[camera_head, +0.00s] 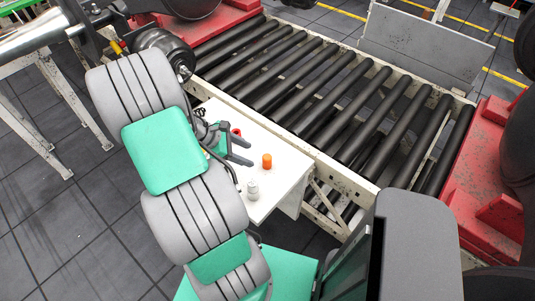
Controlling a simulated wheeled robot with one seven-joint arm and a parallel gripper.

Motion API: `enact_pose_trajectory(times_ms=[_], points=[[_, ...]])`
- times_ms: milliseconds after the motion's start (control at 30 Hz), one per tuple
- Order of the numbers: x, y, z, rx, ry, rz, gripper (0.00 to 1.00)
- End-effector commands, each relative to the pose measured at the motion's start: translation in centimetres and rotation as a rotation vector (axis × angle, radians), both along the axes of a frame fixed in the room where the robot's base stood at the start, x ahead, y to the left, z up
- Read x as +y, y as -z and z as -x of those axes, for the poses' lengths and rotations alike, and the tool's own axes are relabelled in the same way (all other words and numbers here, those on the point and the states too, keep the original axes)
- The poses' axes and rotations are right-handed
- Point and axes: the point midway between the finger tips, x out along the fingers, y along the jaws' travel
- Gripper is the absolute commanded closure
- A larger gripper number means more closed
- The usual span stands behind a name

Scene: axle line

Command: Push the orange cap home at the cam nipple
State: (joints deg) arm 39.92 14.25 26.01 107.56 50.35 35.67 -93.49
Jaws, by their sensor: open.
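A small orange cap (267,161) stands on the white table (290,158), close to the roller conveyor. My gripper (250,154) is open and empty. Its two dark fingers point right over the table, with the cap just beyond their tips. Whether they are level with the cap or above it I cannot tell. I cannot make out the cam nipple; my arm covers part of the view between the table and the axle (38,37) at the upper left.
A white and grey cylinder (252,191) stands near the table's front edge. A red round part (237,132) and small dark items lie behind my gripper. The roller conveyor (330,95) borders the table's far side. A white metal stand (75,110) is at left.

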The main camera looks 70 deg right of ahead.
Motion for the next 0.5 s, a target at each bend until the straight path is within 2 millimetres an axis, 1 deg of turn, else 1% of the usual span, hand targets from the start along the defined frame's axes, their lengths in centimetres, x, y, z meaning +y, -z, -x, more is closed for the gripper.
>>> enact_pose_trajectory(times_ms=[33,100,333,467,500], points=[[-0.6,0.3,1.6,0.051,-0.004,-0.021,0.46],[-1.2,0.7,3.0,0.091,-0.013,-0.038,0.46],[-2.2,2.6,5.4,0.098,-0.018,-0.043,0.46],[-2.9,3.6,7.4,0.097,-0.016,-0.045,0.46],[-3.2,4.3,7.9,0.097,-0.017,-0.044,0.46]])
